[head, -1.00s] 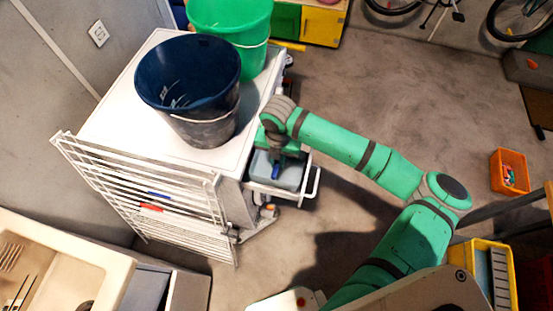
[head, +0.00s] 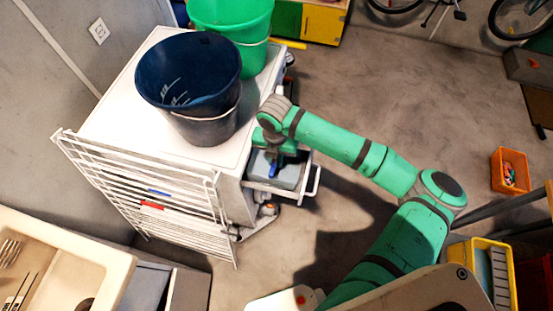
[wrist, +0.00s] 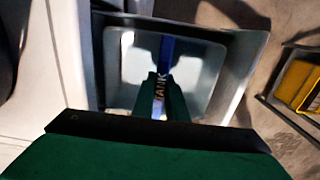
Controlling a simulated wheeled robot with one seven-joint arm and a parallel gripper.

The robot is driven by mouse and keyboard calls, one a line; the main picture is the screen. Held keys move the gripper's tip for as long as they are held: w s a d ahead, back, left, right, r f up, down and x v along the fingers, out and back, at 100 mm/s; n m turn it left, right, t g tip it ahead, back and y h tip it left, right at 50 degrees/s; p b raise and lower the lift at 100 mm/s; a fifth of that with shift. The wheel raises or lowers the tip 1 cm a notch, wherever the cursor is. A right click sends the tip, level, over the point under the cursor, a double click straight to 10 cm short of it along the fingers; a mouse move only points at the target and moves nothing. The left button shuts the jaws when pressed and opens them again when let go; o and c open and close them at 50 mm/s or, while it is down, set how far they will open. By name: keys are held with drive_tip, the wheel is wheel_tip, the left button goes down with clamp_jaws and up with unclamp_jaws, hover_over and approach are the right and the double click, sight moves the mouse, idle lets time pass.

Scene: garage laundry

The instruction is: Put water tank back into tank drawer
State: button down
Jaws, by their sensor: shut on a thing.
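The water tank (head: 288,176) is a grey box with a blue handle (head: 275,168). It sits in or just over the pulled-out tank drawer (head: 315,182) on the side of the white machine. My gripper (head: 273,157) points down from above and is shut on the blue handle. In the wrist view, the fingers (wrist: 161,92) close on the handle, marked "TANK", above the grey tank (wrist: 235,75). The gripper hides part of the tank, and I cannot tell whether the tank is fully seated.
A dark blue bucket (head: 200,100) and a green bucket (head: 240,20) stand on the white machine (head: 125,95), close to my wrist. A white drying rack (head: 150,195) leans at its front. A yellow crate (head: 510,275) and an orange bin (head: 510,160) are at right. Open floor lies between.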

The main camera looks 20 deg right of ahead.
drive_tip(key=c, duration=1.8)
unclamp_jaws()
drive_tip(key=shift+o, duration=0.6)
drive_tip(key=shift+d, duration=0.1)
drive_tip(key=shift+a+r, duration=0.2)
drive_tip(key=shift+r, duration=0.55)
drive_tip(key=shift+s+d+r, duration=0.1)
drive_tip(key=shift+d+r, duration=0.1)
drive_tip(key=shift+r, duration=0.65)
drive_tip(key=shift+a+r, duration=0.1)
drive_tip(key=shift+r, duration=3.3)
